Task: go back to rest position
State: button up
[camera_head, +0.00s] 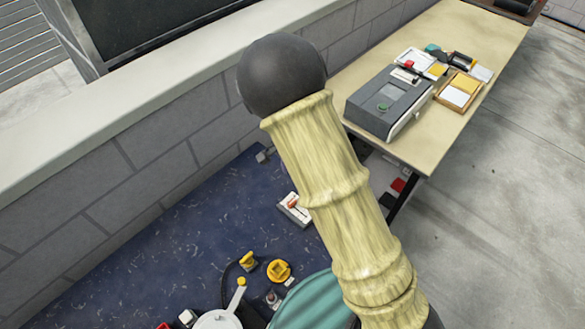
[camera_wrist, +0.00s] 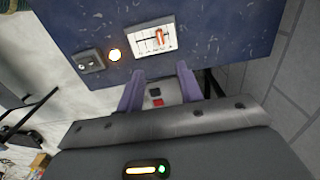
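My gripper shows only in the wrist view (camera_wrist: 160,72). Its two purple fingers stand apart with nothing held between them. Beyond the gap, a black and a red patch show on a pale surface. A blue speckled worktop (camera_wrist: 225,35) lies ahead of the fingertips, with a white slider panel (camera_wrist: 150,38) just past them. In the head view my arm, in a pale yellow cover with a dark ball-shaped joint, crosses the middle. My gripper is not seen there.
The blue worktop (camera_head: 150,255) runs along a grey block wall (camera_head: 110,185). It carries a white box with an orange lever (camera_head: 294,208) and yellow parts (camera_head: 279,270). A tan table (camera_head: 490,35) holding a grey machine (camera_head: 388,102) stands right. The floor (camera_head: 500,200) is clear.

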jog(key=shift+r, duration=0.5)
jog(key=s+d+r+n+t, duration=0.1)
jog(key=s+d+r+n, duration=0.3)
jog(key=d, duration=0.5)
jog(key=s+d+r+n+t, duration=0.1)
jog(key=s+d+r+n, duration=0.3)
jog(key=s+d+r, duration=0.4)
jog(key=shift+s+d+r+t, duration=0.15)
jog(key=shift+s+d+t, duration=0.15)
jog(key=shift+s+d, duration=0.3)
jog(key=shift+a, duration=0.15)
dwell(0.3)
